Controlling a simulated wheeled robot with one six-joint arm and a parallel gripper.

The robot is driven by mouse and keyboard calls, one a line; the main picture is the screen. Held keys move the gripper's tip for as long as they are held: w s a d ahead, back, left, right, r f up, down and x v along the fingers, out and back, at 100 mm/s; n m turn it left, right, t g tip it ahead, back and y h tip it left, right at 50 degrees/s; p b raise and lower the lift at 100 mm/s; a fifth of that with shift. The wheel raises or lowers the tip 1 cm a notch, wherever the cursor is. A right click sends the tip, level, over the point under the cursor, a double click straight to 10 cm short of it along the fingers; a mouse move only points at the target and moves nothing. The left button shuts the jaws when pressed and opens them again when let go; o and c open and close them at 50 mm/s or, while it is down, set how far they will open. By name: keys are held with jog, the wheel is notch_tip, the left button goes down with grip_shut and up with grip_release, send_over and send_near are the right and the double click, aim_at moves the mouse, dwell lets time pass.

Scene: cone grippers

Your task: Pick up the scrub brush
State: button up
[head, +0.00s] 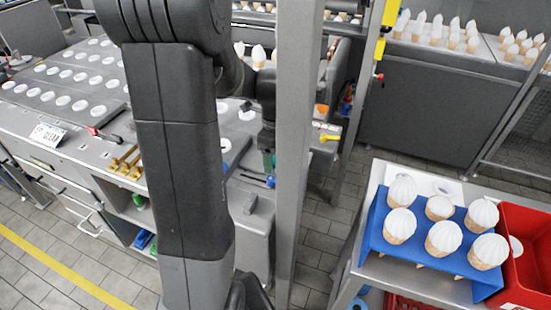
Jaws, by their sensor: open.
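I cannot make out the scrub brush for certain. A small green and blue item (269,168) shows just below my gripper, partly cut off by the grey post. A dark, blocky item (250,203) lies on the grey counter a little below and left of it. A red-handled item (98,133) lies at the left counter's front edge. My gripper (268,142) points down behind my arm, beside the post, and is open. Its fingertips are small and partly hidden, and I cannot tell whether they touch anything.
A grey post (298,150) stands right beside my gripper. The left counter (60,120) has rows of white-topped holes and brass-coloured tools (125,162). At right, a blue rack (375,235) holds several cones beside a red bin (525,250). Tiled floor lies between.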

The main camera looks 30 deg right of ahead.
jog(key=shift+f, duration=0.3)
jog(key=c, duration=0.8)
jog(key=shift+o, duration=0.2)
jog(key=shift+r, duration=0.15)
notch_tip(320, 180, up, 10)
jog(key=shift+f, duration=0.1)
jog(key=shift+o, duration=0.6)
